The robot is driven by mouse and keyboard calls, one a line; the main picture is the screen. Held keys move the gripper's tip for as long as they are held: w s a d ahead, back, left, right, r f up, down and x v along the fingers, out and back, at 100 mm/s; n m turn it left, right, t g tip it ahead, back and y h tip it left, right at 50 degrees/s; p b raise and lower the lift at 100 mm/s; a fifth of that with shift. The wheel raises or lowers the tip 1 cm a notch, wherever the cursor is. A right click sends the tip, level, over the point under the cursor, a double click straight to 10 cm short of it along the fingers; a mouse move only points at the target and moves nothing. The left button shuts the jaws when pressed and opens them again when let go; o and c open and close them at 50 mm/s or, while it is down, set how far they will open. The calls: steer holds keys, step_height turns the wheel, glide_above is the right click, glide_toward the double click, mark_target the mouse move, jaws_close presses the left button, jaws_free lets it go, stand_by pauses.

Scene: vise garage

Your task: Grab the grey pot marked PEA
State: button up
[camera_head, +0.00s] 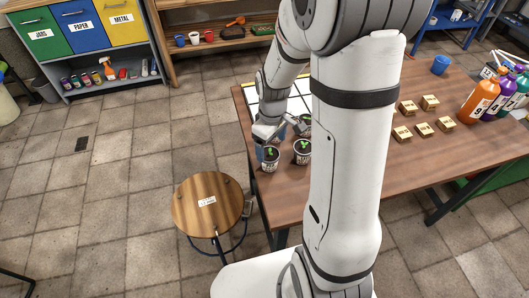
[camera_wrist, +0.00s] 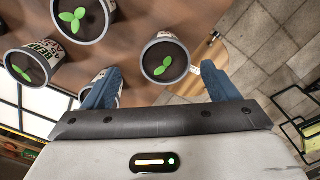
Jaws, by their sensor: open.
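Several small pale grey pots with dark soil and green sprouts stand on the wooden table (camera_head: 400,170). In the wrist view one pot (camera_wrist: 165,62) sits between the fingertips of my open gripper (camera_wrist: 162,80), slightly beyond them; its label is hidden. Another pot (camera_wrist: 35,64) at the left has a label that seems to read BEAN. A third pot (camera_wrist: 84,18) is at the top left. One more is mostly hidden behind the left finger. In the head view my gripper (camera_head: 269,142) is close above the front-left pot (camera_head: 270,160), with another pot (camera_head: 302,151) beside it. I cannot read PEA anywhere.
A white gridded board (camera_head: 262,100) lies at the table's back left. A round stool (camera_head: 207,202) stands by the left edge. Small wooden blocks (camera_head: 429,102), a blue cup (camera_head: 440,65) and coloured bottles (camera_head: 480,97) are on the right. The neighbouring pots stand close to my left finger.

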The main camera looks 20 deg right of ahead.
mark_target(269, 154)
steer(key=f, duration=0.6)
steer(key=shift+s+a+f+p, duration=0.1)
steer(key=shift+a+f+p, duration=0.1)
steer(key=shift+a+p, duration=0.1)
steer(key=shift+c, duration=0.4)
steer(key=c, duration=1)
